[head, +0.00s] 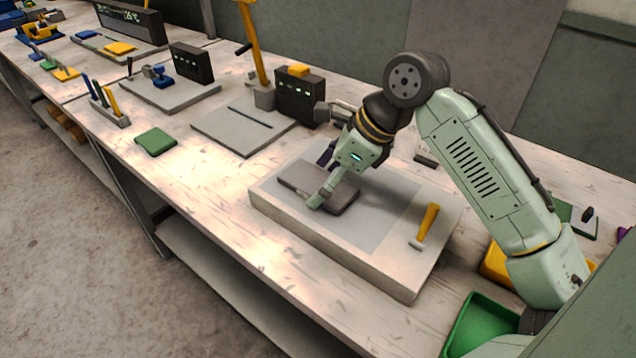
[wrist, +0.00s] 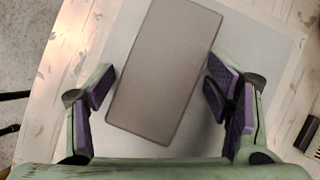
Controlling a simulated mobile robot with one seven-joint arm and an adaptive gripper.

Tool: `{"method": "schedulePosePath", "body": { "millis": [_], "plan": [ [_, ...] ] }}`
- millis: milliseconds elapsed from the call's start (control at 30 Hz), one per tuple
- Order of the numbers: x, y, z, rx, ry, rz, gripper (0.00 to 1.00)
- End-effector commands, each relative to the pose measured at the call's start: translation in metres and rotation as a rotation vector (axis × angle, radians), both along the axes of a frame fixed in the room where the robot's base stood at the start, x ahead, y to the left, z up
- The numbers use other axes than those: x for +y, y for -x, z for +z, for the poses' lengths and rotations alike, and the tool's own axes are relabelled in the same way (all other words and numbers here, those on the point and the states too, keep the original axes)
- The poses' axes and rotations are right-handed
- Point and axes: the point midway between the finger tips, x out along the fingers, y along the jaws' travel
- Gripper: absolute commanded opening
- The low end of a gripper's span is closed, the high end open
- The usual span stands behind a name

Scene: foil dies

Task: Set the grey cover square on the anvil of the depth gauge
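The grey cover (head: 340,196) is a flat dark-grey rectangle with rounded corners, lying on a thick pale slab (head: 340,252). My gripper (head: 321,178) is low over it with one finger at each long side. In the wrist view the cover (wrist: 165,65) lies between the spread purple-padded fingers of my gripper (wrist: 158,92). Narrow gaps seem to show beside the pads, so I see no firm grip. What looks like the depth gauge, a yellow post (head: 253,45) on a grey foot, stands further back by a black box. I cannot make out its anvil surely.
A yellow-handled tool (head: 426,223) lies on the slab's right part. A thin grey plate (head: 215,130) with a dark rod lies before the black box (head: 300,98). A green pad (head: 156,141) lies near the bench's front edge. Green and yellow bins are at lower right.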

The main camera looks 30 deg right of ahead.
Motion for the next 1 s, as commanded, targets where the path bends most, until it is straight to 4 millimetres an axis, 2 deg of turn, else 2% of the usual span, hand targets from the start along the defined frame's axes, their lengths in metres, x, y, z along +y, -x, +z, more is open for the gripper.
{"method": "schedulePosePath", "body": {
  "millis": [67, 300, 467, 500, 867, 1000],
  "plan": [
    [0.002, 0.002, -0.004, 0.012, -0.005, 0.006, 0.56],
    [0.004, 0.002, -0.006, 0.018, -0.008, 0.009, 0.40],
    [0.004, 0.003, -0.006, 0.019, -0.008, 0.010, 0.38],
    [0.004, 0.003, -0.006, 0.018, -0.008, 0.010, 0.33],
    [0.004, 0.003, -0.005, 0.019, -0.008, 0.011, 0.32],
    [0.002, -0.001, 0.006, 0.017, -0.009, 0.010, 0.31]
  ]
}}
